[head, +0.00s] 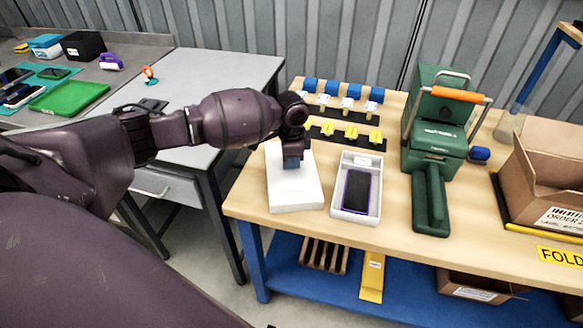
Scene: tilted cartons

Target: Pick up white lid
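The white lid (296,196) is a plain white rectangular piece on the left part of the wooden workbench. My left gripper (292,164) points down over the far half of the lid, at or just above its top. The gripper hides part of the lid, and I cannot tell whether the fingers are open or shut or whether they touch it. Just right of the lid, a white box (339,204) stands open with a dark phone (357,191) with a purple edge inside. My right gripper is not in view.
Behind the lid are rows of blue blocks (351,90) and yellow pieces (351,132). A green press (433,135) with an orange handle stands right of the box. An open cardboard carton (545,165) is at the far right. A grey table (215,70) adjoins on the left.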

